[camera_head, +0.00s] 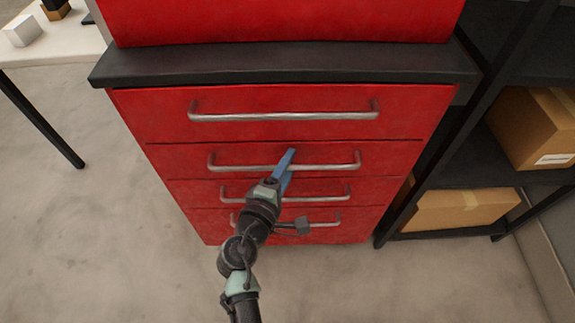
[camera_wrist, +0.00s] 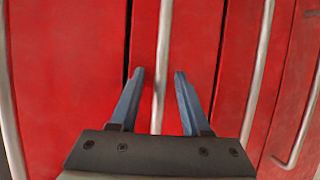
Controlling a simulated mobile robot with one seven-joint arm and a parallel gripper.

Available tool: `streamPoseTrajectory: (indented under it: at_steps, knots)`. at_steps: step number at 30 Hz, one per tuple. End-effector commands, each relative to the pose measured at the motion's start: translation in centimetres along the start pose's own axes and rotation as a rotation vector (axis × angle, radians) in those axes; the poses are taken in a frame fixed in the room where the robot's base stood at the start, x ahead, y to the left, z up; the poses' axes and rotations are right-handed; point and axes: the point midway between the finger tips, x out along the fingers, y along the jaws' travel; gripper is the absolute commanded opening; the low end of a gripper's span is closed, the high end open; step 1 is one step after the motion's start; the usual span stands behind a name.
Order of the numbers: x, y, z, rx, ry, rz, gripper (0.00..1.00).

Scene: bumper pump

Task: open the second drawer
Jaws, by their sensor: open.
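The red cabinet has several drawers, all looking shut, each with a long metal bar handle. The second drawer (camera_head: 388,156) is below the wide top drawer, and its handle (camera_head: 330,167) runs across its front. My gripper (camera_head: 288,155) is at the middle of this handle, with blue fingers pointing at the drawer. In the wrist view the cabinet appears turned sideways. There the second handle (camera_wrist: 164,40) runs between the two fingertips of my open gripper (camera_wrist: 159,73), one on each side. I cannot tell whether either finger touches the bar.
The top drawer handle (camera_head: 285,116) is above, and the third drawer handle (camera_head: 325,196) is close below. A dark ledge (camera_head: 290,64) juts out over the drawers. A black shelf with cardboard boxes (camera_head: 535,128) stands at right, a white table (camera_head: 60,45) at left. Floor in front is clear.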

Motion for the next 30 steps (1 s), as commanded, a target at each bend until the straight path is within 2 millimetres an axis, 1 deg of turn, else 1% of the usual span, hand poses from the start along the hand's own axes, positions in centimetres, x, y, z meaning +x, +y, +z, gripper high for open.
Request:
streamPoseTrajectory:
  at_steps: [1,2,3,5,9,30]
  knots:
    - [-0.01,0.0,0.0,0.0,0.0,0.0,0.47]
    - [-0.02,0.0,0.0,0.0,0.0,0.0,0.43]
    - [-0.02,0.0,-0.01,0.0,0.0,0.0,0.36]
    - [-0.03,0.0,-0.01,0.0,0.0,0.0,0.26]
    - [-0.04,0.0,-0.02,0.0,0.0,0.0,0.0]
    - [-0.07,-0.02,-0.05,0.0,0.001,0.0,0.0]
